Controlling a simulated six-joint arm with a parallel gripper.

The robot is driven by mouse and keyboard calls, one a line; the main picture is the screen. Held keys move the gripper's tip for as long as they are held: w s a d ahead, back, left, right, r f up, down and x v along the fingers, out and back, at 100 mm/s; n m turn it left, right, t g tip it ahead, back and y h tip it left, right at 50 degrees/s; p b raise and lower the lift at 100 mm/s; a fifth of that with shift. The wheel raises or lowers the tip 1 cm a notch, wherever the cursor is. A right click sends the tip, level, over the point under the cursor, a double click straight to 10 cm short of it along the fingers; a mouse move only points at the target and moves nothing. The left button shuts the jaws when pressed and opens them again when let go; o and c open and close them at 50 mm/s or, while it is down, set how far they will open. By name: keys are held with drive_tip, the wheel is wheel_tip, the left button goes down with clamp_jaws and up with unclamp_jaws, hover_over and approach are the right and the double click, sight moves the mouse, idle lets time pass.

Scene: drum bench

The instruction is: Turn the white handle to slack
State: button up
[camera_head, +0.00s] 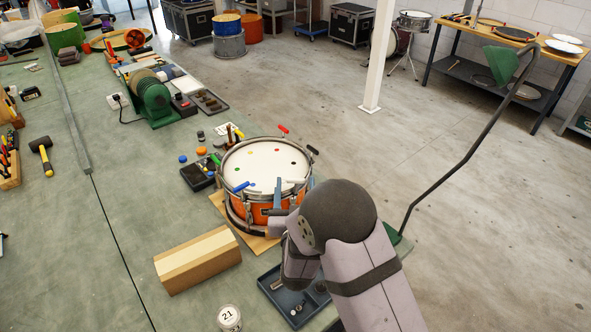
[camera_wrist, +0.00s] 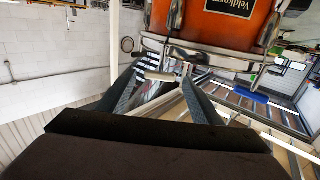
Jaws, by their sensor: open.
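The white handle (camera_wrist: 160,75) is a short pale cylinder beside the drum's rim. In the wrist view it lies crosswise between my gripper's two fingertips (camera_wrist: 163,80); I cannot tell whether either finger touches it. In the head view the white handle (camera_head: 295,181) is a small pale bar at the near right rim, partly behind my gripper (camera_head: 279,187). My gripper is open there. The orange drum (camera_head: 237,207) has a white head and metal rims, and stands on a wooden board. The handle's fixing to the drum is partly hidden by my fingers.
A blue handle (camera_head: 241,186) is on the near left rim, a red handle (camera_head: 283,129) at the back and a black one (camera_head: 313,149) at the right. A wooden block (camera_head: 197,260) and a dark tray (camera_head: 271,282) lie in front of the drum.

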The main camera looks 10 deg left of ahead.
drive_tip(key=shift+w+a+p, duration=0.15)
drive_tip(key=shift+w+p, duration=0.6)
drive_tip(key=shift+w, duration=0.95)
drive_tip(key=shift+w+a+p, duration=0.15)
drive_tip(key=shift+w+p, duration=0.55)
drive_tip(key=shift+w, duration=1)
drive_tip(key=c, duration=1.1)
